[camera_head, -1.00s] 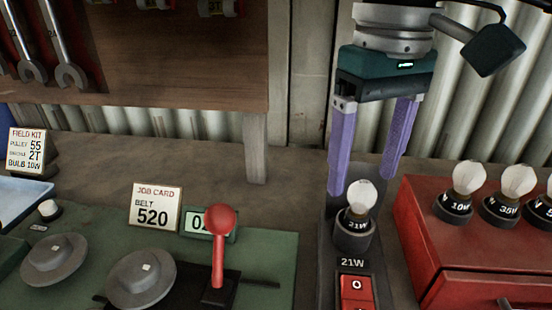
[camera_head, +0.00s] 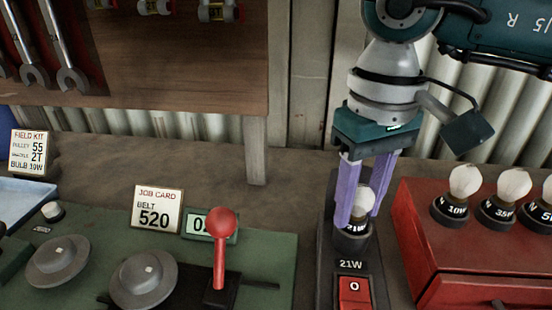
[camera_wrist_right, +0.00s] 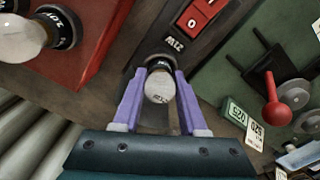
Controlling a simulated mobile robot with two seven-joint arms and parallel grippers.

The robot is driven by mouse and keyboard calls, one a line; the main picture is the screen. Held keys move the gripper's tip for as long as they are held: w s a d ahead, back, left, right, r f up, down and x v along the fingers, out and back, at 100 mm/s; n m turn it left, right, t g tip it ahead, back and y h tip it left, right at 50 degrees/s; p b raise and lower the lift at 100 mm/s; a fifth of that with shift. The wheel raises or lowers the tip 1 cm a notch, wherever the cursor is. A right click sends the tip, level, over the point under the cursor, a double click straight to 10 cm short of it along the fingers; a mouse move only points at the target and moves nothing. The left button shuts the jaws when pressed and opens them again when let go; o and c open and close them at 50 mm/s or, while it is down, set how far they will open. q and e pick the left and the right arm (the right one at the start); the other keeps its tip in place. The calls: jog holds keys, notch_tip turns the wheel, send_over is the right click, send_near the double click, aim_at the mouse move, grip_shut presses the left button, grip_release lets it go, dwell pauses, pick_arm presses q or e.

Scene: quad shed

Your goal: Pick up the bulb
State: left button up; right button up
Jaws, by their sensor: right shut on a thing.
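A white bulb (camera_head: 363,200) with a dark base marked 21W stands upright in the socket of a dark stand (camera_head: 325,270). The stand has a 21W label and a red switch (camera_head: 354,290) in front. My right gripper (camera_head: 357,215) has come down over the bulb from above, its purple fingers on either side and shut on it. In the right wrist view the bulb (camera_wrist_right: 158,86) sits between the fingertips, still at the socket. My left gripper is not in view.
A red box (camera_head: 420,210) at the right holds several bulbs, with 10W (camera_head: 465,183) and 35W (camera_head: 513,185) labels. At the left are a job card (camera_head: 158,209), a red-knobbed lever (camera_head: 221,225), grey discs (camera_head: 143,278) and a field kit card (camera_head: 30,152).

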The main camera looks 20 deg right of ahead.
grip_shut()
jog(key=shift+r, duration=0.1)
